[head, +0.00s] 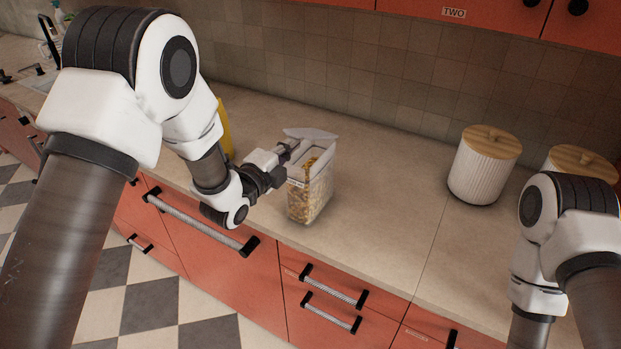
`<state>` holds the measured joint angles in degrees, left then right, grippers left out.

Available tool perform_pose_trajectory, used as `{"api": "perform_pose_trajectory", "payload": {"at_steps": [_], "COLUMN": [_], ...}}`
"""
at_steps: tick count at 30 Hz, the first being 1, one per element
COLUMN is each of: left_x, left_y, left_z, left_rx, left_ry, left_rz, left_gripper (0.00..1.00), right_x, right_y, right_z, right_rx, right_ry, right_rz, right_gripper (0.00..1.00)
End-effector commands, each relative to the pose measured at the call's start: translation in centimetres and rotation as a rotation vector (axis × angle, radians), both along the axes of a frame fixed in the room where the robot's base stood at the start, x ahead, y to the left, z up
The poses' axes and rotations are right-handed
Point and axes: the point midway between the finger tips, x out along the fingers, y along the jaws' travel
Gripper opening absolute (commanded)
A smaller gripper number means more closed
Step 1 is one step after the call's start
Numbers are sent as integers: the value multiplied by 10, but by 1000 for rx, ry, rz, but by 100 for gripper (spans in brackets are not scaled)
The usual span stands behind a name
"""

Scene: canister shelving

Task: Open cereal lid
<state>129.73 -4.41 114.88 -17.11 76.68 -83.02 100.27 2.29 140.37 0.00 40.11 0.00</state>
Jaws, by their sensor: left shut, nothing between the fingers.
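The clear cereal container (318,195) stands upright on the counter, partly filled with golden-brown cereal. Its pale lid flap (312,133) looks raised at the top, with cereal showing below it. My left gripper (290,150) is shut and empty at the upper left of the container, close to the lid. Whether the fingertips touch the lid cannot be told. The right arm shows at the lower right, but its gripper is out of the frame.
Two white ribbed canisters with wooden lids, one nearer (484,168) and one partly behind my right arm (580,162), stand at the right. A yellow object (224,128) is partly hidden behind my left arm. The counter (395,205) between container and canisters is clear.

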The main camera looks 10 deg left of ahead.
Motion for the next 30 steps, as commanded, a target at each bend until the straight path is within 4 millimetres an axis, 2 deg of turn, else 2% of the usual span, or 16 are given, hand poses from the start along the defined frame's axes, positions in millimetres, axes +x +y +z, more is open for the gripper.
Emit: {"api": "perform_pose_trajectory", "payload": {"at_steps": [13,30], "left_x": [2,21], "left_y": [-1,-8], "left_z": [5,32], "left_rx": [0,0], "left_ry": [0,0], "left_rz": [0,0], "left_gripper": [0,0], "right_x": [0,0], "right_y": [0,0], "right_z": [2,12], "right_rx": [0,0], "right_ry": [0,0], "right_rz": [0,0], "right_gripper": [40,40]}}
